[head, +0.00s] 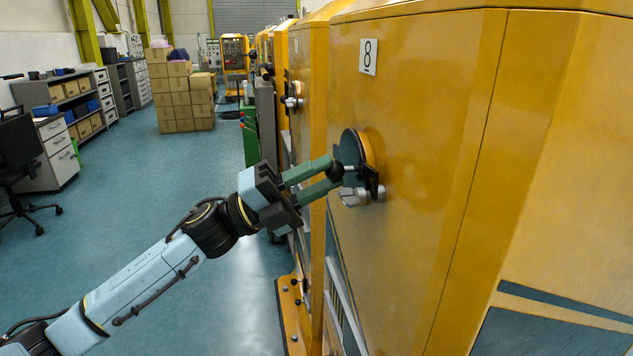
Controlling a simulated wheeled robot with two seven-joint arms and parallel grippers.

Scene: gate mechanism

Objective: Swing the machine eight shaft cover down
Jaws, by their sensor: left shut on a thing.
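My left gripper (335,172) reaches in from the left with green fingers. It is shut on a small dark knob at the shaft cover's near side; the fingers partly hide the knob and the cover's lower edge. My right gripper is not in view.
More yellow machines stand in a row behind, one with a similar fitting (292,102). Stacked cardboard boxes (182,95), a workbench with drawers (55,150) and an office chair (18,160) stand to the left. The blue-green floor (150,200) between is clear.

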